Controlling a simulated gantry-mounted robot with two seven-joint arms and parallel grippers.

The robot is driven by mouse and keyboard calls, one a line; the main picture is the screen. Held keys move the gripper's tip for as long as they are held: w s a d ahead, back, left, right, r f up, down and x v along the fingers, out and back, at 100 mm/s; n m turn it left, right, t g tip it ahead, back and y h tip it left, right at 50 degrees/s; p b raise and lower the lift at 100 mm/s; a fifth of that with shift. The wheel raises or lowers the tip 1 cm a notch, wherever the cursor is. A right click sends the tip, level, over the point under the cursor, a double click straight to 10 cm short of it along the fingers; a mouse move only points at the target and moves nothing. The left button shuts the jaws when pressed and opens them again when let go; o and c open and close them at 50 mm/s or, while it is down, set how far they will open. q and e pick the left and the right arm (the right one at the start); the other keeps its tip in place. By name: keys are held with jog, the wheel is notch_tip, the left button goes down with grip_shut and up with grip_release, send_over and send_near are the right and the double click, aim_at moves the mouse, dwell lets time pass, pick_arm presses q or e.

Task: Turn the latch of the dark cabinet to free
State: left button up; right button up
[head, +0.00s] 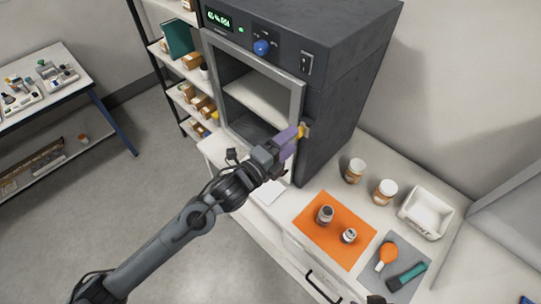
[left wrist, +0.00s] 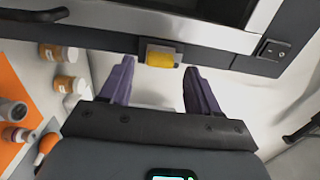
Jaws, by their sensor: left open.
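The dark cabinet (head: 345,85) stands on the white bench, with a light grey door frame around a window through which a shelf shows. Its yellow latch (head: 303,131) sits at the right edge of the door. In the left wrist view the yellow latch (left wrist: 160,59) lies on a small metal plate, just beyond and between my fingertips. My left gripper (head: 295,135) has purple fingers and is right at the latch. The left wrist view shows the gripper (left wrist: 159,67) open, with a gap on each side of the latch. Contact cannot be told. My right gripper is not seen.
Right of the cabinet, the bench holds jars (head: 355,171), a white bin (head: 425,213), an orange mat (head: 337,232) with two small containers, and a grey mat (head: 393,254) with tools. A shelf rack (head: 165,48) stands left of the cabinet.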

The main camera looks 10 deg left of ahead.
pick_arm(q)
jog(key=v, duration=0.8)
jog(key=shift+b, duration=0.4)
jog(key=s+a+f+n+g+y, duration=0.25)
jog(key=s+f+n+y, duration=0.25)
jog(key=s+f+n, duration=0.7)
jog(key=s+a+f+n+g+y, duration=0.5)
jog(key=s+a+f+n+g, duration=0.5)
jog(key=s+a, duration=0.25)
notch_tip(320, 180, up, 22)
jog(key=n+t+p, duration=0.1)
jog(key=p, duration=2)
jog(key=shift+s+d+p, duration=0.25)
jog(key=shift+s+p, duration=0.1)
jog(key=shift+s, duration=0.1)
jog(key=shift+f, duration=0.1)
